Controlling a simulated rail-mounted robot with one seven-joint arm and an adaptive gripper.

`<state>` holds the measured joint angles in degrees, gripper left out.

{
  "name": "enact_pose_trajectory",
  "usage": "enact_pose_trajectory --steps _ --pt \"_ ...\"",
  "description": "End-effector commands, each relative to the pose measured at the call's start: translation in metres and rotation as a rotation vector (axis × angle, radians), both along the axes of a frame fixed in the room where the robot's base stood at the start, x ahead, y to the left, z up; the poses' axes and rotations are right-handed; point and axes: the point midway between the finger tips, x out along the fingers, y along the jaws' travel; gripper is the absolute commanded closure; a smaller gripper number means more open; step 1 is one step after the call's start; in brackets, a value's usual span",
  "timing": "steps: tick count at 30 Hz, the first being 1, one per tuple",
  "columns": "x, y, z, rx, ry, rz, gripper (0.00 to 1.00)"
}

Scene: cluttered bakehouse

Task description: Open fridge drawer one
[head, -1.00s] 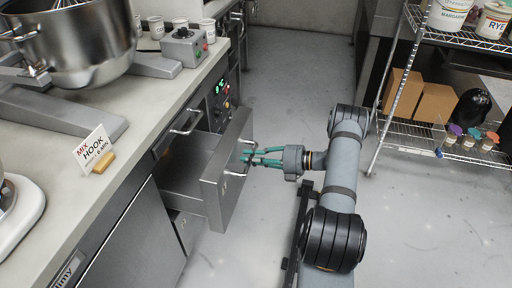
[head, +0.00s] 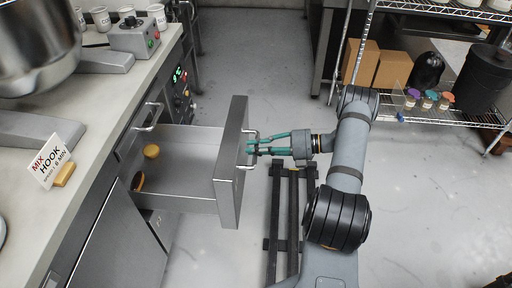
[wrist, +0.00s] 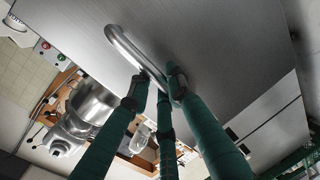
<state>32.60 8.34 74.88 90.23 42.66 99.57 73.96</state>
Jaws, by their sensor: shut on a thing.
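The fridge drawer (head: 188,170) is pulled well out from under the counter, its inside showing. A yellow round thing and a dark orange-brown thing lie inside it near the back. Its metal front (head: 231,165) carries a bar handle (head: 249,134), which also shows in the wrist view (wrist: 125,45). My gripper (head: 256,146) has green fingers and is shut on the handle; in the wrist view its fingertips (wrist: 160,88) close around the bar.
The counter (head: 105,85) on the left holds a mixer (head: 40,50), a control box (head: 134,38), cups and a "MIX HOOK" card (head: 50,160). A wire shelf (head: 440,115) with boxes and jars stands at the back right. Grey floor is open between them.

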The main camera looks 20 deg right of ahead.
Motion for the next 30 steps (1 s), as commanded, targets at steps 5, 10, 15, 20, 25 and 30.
enact_pose_trajectory --steps 5,10,15,20,25,30 --pt "0.0 0.001 -0.001 -0.002 0.001 0.003 0.8" --pt "0.0 0.001 -0.001 -0.001 0.0 0.002 0.7" --pt "0.0 0.001 0.0 -0.001 0.0 0.002 0.63" --pt "0.0 0.0 0.0 -0.001 0.0 0.001 0.63" --pt "-0.002 -0.006 0.001 -0.001 -0.001 -0.002 0.63" --pt "-0.014 -0.031 0.007 -0.002 -0.002 -0.005 0.63"
